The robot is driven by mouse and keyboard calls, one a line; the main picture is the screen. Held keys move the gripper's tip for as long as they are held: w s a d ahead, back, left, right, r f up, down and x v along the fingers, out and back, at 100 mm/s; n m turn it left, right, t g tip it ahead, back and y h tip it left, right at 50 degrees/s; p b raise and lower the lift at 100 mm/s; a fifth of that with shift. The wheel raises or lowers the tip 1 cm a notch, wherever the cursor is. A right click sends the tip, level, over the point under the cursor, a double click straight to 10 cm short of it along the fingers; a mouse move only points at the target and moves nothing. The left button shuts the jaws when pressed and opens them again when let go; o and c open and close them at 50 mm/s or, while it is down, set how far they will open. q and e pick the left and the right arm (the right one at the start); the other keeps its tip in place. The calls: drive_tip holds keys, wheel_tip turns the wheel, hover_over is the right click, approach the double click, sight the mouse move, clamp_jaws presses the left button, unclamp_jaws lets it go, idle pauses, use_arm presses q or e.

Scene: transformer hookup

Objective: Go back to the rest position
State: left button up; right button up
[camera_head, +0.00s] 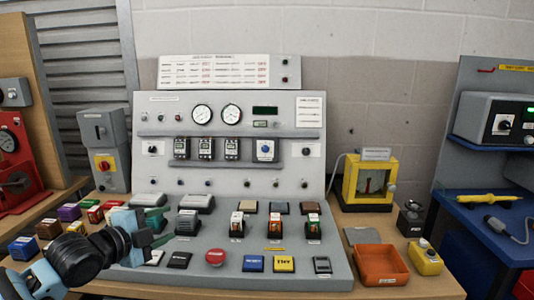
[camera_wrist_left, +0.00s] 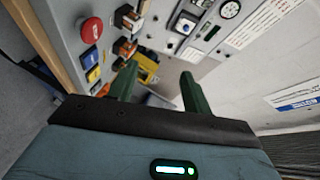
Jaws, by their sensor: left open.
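My left gripper (camera_head: 160,238) is at the lower left of the head view, in front of the left part of the grey control panel (camera_head: 228,142). Its green fingers are apart and empty. They also show in the left wrist view (camera_wrist_left: 157,88), pointing toward the panel, with a gap between them. I cannot tell from the head view whether the fingers touch anything on the panel's sloped desk. My right gripper is in neither view.
The sloped desk carries a red button (camera_head: 215,256), several blocks and labelled tiles. An orange tray (camera_head: 380,265), a yellow bottle (camera_head: 425,258) and a yellow-framed device (camera_head: 369,182) stand to the right. Coloured boxes (camera_head: 48,229) crowd the left. A blue bench (camera_head: 490,222) is at far right.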

use_arm(q)
drive_tip(key=s+d+f+n+g+p, duration=0.1)
drive_tip(key=s+d+f+n, duration=0.3)
drive_tip(key=s+f, duration=0.55)
drive_tip(key=s+d+f+n+g+p, duration=0.15)
drive_tip(key=s+d+f+n, duration=0.35)
drive_tip(key=f, duration=0.8)
drive_tip(key=s+a+f+n+y+p, duration=0.1)
drive_tip(key=s+f+n, duration=0.2)
drive_tip(key=s, duration=0.7)
drive_tip(key=s+a+f+n+g+y+p, duration=0.1)
drive_tip(key=s+a+f+n+y, duration=0.1)
drive_tip(key=s, duration=0.9)
drive_tip(key=s+a+f+n+g+y+p, duration=0.1)
drive_tip(key=s+f+n, duration=0.3)
drive_tip(key=s, duration=0.7)
wheel_tip(320, 180, down, 2)
drive_tip(key=shift+a+f+y, duration=0.1)
drive_tip(key=shift+a+y, duration=0.25)
drive_tip(key=shift+y, duration=0.15)
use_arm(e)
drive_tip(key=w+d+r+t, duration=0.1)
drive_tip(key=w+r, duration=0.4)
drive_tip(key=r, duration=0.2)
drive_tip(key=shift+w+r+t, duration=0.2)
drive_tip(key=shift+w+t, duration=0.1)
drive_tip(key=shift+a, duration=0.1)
